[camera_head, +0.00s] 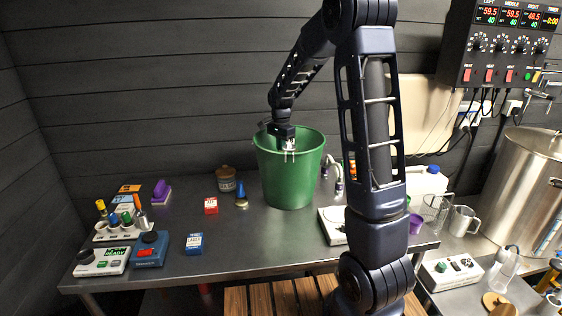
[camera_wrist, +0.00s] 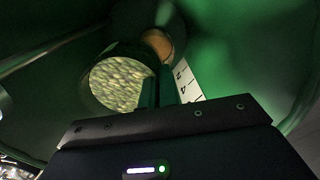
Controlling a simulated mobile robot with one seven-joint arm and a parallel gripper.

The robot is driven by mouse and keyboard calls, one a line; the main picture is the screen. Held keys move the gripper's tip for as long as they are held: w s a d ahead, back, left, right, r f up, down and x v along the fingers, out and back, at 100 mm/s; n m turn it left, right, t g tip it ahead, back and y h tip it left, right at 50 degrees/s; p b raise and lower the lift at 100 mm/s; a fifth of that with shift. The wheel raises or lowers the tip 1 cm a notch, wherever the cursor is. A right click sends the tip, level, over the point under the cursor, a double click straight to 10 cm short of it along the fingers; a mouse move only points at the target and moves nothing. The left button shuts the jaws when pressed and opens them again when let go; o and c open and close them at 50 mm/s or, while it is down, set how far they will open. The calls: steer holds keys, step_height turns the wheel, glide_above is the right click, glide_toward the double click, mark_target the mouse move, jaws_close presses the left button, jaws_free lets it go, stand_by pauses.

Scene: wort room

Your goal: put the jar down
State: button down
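My gripper (camera_head: 289,152) is at the rim of a tall green bucket (camera_head: 289,182) on the steel table. In the wrist view, green walls surround the view, with a white scale strip (camera_wrist: 186,80) on one of them. A round, dark-edged vessel, seemingly the jar (camera_wrist: 118,84), shows pale green-tan pellets. It is close to the left of my dark fingers (camera_wrist: 160,92), which cover its right edge. A brown disc shows behind them. Whether the fingers grip the jar is hidden. A different, brown jar with a wooden lid (camera_head: 226,180) stands on the table left of the bucket.
A blue-tipped small item (camera_head: 241,194), a red box (camera_head: 210,205) and a blue box (camera_head: 194,243) stand left of the bucket. A white scale-like device (camera_head: 332,226) is at its right, partly behind my arm. The table's front middle (camera_head: 262,240) is clear.

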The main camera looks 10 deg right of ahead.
steer(key=shift+f, duration=2.6)
steer(key=shift+f, duration=0.5)
steer(key=c, duration=1.7)
jaws_free()
